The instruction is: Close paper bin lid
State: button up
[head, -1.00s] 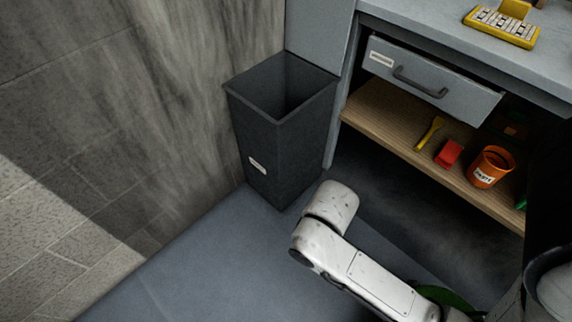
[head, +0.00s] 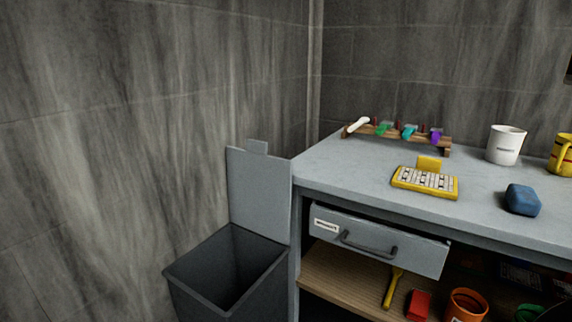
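The dark grey paper bin (head: 192,289) stands at the lower middle, between the stained wall and the desk. The lower part of the bin is cut off by the frame. My gripper and arm are not in view.
The grey desk (head: 350,174) stands right of the bin, with a drawer (head: 376,241) pulled partly out. A wooden shelf (head: 345,284) below holds a red block (head: 418,305) and an orange cup (head: 466,304). A yellow keyboard-like device (head: 425,182) and a mug (head: 505,145) stand on top.

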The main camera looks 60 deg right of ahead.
aim_at(259, 184)
jog(key=z, duration=1.1)
